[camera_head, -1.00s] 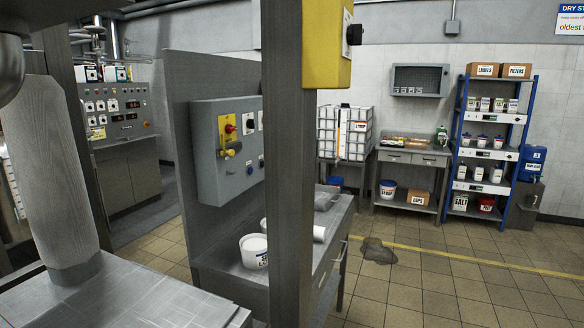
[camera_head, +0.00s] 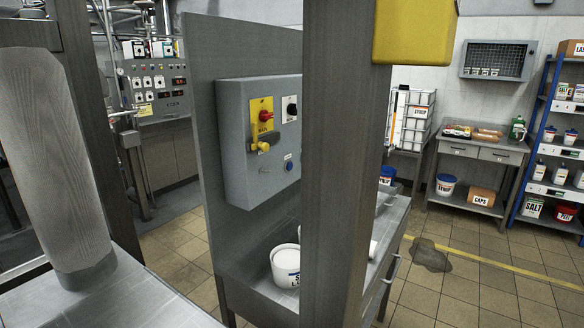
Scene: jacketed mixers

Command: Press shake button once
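A grey control box (camera_head: 240,150) is mounted on a grey upright panel, left of a steel post. It carries a red knob (camera_head: 266,116) on a yellow plate, a yellow handle (camera_head: 262,146) below it and a black knob (camera_head: 291,108). A small blue button (camera_head: 289,166) sits lower on its face. The post hides the right part of the box. No readable label marks a shake button. A yellow box (camera_head: 415,32) on the post is cut off by the top edge. My gripper is not in view.
A steel bench (camera_head: 345,310) below the box holds a white tub (camera_head: 286,266). The steel post (camera_head: 342,180) stands in front. A grey surface (camera_head: 130,308) fills the lower left. Tiled floor (camera_head: 470,295) is open at right, with a dark patch (camera_head: 430,256).

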